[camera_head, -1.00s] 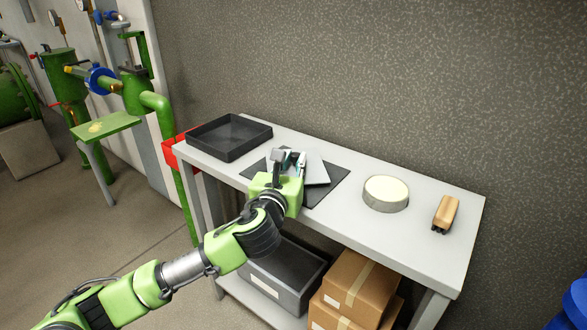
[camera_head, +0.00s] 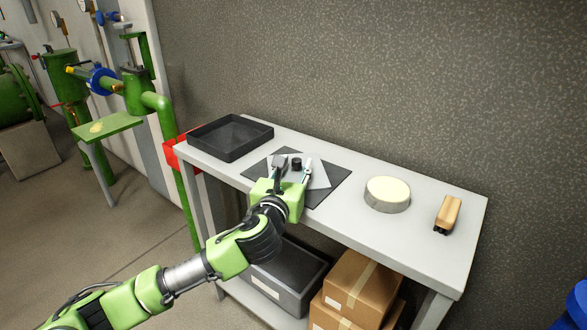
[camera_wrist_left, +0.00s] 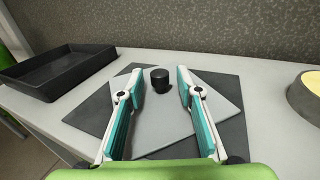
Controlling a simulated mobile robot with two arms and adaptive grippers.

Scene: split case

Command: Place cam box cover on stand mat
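The cam box cover, a light grey flat plate (camera_wrist_left: 158,133) with a black round knob (camera_wrist_left: 160,79), lies on the dark stand mat (camera_wrist_left: 232,93). In the head view the cover (camera_head: 320,178) lies on the mat (camera_head: 335,189), turned at an angle to it. My left gripper (camera_head: 293,164) is open, its fingers spread to either side of the knob and apart from it. In the left wrist view the gripper (camera_wrist_left: 158,84) shows teal finger pads with nothing between them but the view of the knob just beyond. My right gripper is not in view.
A black open tray (camera_head: 230,150) stands left of the mat on the grey table (camera_head: 420,235). A round cream-topped tin (camera_head: 387,193) and a wooden-handled brush (camera_head: 446,214) lie to the right. A grey bin (camera_head: 290,297) and cardboard boxes (camera_head: 352,285) are on the lower shelf.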

